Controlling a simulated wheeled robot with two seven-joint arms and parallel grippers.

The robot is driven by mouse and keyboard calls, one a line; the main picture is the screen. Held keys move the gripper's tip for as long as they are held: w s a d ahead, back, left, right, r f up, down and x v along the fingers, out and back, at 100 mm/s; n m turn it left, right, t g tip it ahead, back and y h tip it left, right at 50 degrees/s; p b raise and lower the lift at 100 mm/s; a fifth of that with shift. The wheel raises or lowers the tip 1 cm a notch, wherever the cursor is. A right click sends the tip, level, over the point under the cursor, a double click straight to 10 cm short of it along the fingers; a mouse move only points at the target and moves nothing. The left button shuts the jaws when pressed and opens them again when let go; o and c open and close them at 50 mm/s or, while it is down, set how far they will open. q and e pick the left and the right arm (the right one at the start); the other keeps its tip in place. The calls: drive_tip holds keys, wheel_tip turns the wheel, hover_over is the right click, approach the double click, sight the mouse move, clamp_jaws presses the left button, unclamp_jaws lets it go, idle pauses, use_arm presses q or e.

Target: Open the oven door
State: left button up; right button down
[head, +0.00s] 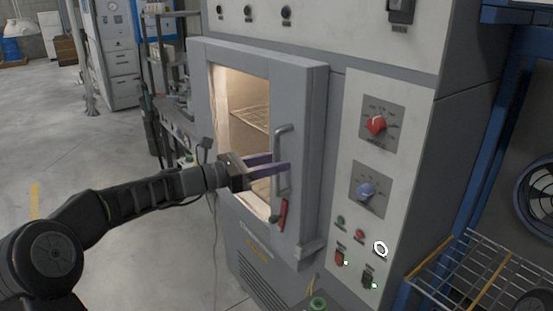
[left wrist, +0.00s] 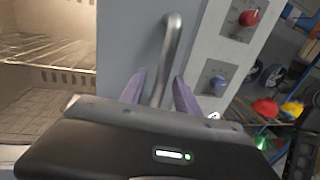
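The grey oven door (head: 313,130) has a large window with a lit interior and wire rack behind it. It stands proud of the oven front; I cannot tell whether it is slightly ajar. Its upright metal handle (head: 282,150) is near the door's right edge, with a red lever (head: 283,214) below. My left gripper (head: 279,167) reaches in from the left at the handle's middle. In the left wrist view, its two purple fingers (left wrist: 160,90) are apart, one on each side of the handle (left wrist: 171,45), with gaps visible. My right gripper is not in view.
The control panel with a red knob (head: 376,124) and blue knob (head: 366,191) is right of the door. A wire rack (head: 470,270) stands at the lower right. Shelving (head: 170,60) is left of the oven. Open floor (head: 90,150) lies to the left.

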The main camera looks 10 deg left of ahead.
use_arm(q)
drive_tip(key=shift+w+d, duration=0.25)
drive_tip(key=shift+d, duration=0.05)
drive_tip(key=shift+c, duration=0.6)
clamp_jaws()
idle(0.7)
